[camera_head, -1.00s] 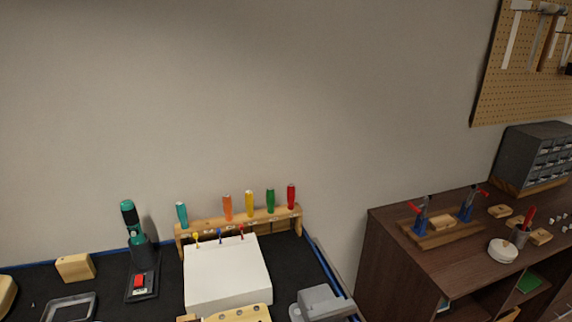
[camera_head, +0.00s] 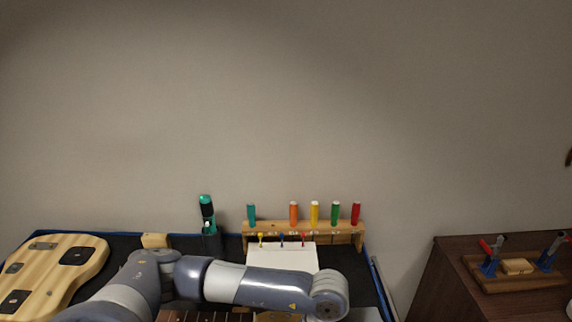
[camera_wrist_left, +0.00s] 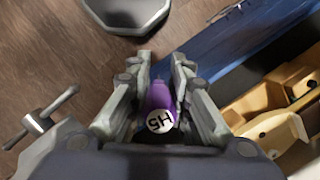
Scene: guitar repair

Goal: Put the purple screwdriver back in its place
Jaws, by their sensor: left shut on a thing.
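The purple screwdriver (camera_wrist_left: 161,98) is between the fingers of my left gripper (camera_wrist_left: 161,70) in the left wrist view. The wooden screwdriver rack (camera_head: 275,229) stands at the bench's back against the wall. It holds teal, orange, yellow, green and red screwdrivers, with a gap between teal and orange. My right gripper is not in view.
A white box (camera_head: 300,258) with small coloured drivers is in front of the rack. A green-black tool (camera_head: 207,215) stands left of it, and a guitar body (camera_head: 55,262) lies further left. The wrist view shows wooden floor and the blue bench edge (camera_wrist_left: 245,55).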

